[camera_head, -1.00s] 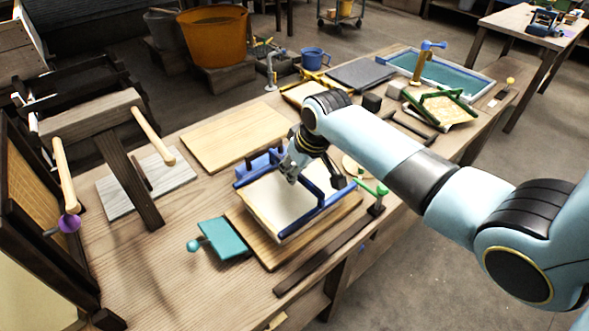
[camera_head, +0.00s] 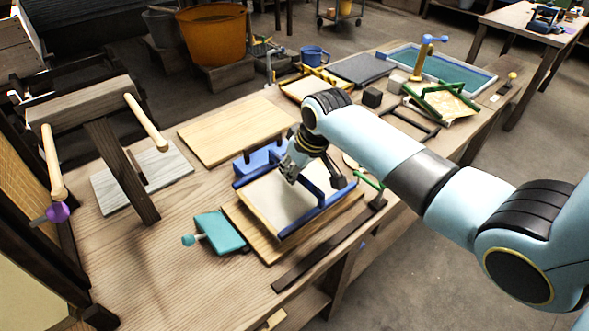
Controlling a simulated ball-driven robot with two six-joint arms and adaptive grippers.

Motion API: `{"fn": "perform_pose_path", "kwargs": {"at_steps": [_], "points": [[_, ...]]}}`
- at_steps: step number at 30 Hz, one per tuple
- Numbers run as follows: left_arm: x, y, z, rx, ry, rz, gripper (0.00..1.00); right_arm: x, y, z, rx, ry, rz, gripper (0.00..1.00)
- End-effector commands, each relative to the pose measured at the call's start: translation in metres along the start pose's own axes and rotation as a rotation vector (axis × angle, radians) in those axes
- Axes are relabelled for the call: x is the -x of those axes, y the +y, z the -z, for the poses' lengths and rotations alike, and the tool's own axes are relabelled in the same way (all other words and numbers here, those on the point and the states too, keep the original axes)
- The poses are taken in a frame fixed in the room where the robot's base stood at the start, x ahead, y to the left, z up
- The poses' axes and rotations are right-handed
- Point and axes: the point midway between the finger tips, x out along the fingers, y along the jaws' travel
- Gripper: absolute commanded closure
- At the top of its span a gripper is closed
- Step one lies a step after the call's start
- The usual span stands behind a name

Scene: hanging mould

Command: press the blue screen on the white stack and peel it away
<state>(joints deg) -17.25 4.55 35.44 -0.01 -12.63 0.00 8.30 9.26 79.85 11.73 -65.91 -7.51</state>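The blue screen (camera_head: 316,213) is a blue frame around a pale grey-white sheet surface (camera_head: 275,203), lying above a wooden board (camera_head: 258,243) on the bench. Whether the pale surface is mesh or the white stack beneath it, I cannot tell. My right gripper (camera_head: 313,181) is over the far right part of the screen, pointing down. Its two fingers look spread apart, with a raised blue bar of the screen (camera_head: 312,187) showing between them. Whether a finger touches the screen is unclear. My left gripper is out of view.
A blue block-like stand (camera_head: 262,157) is just behind the screen. A turquoise paddle (camera_head: 220,232) lies left of it, a dark strip (camera_head: 322,252) in front. A bare wooden board (camera_head: 235,130) lies behind. A wooden press frame (camera_head: 122,170) stands at left.

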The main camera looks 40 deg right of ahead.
Motion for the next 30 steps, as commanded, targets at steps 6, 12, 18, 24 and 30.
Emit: {"fn": "perform_pose_path", "kwargs": {"at_steps": [6, 12, 18, 24, 30], "points": [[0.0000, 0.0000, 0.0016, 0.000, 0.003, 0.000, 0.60, 0.0001, 0.0000, 0.0003, 0.000, 0.001, 0.000, 1.00], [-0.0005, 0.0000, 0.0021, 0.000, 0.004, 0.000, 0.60, -0.0010, 0.0000, -0.0002, 0.000, 0.000, 0.000, 1.00], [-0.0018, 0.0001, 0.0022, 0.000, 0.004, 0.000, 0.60, -0.0036, -0.0001, -0.0013, 0.000, 0.000, 0.000, 1.00], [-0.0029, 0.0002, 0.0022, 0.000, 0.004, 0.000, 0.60, -0.0061, -0.0001, -0.0023, 0.000, 0.000, 0.000, 1.00], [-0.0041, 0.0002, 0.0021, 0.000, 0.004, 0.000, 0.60, -0.0087, -0.0002, -0.0032, 0.000, 0.001, 0.000, 1.00]]}}
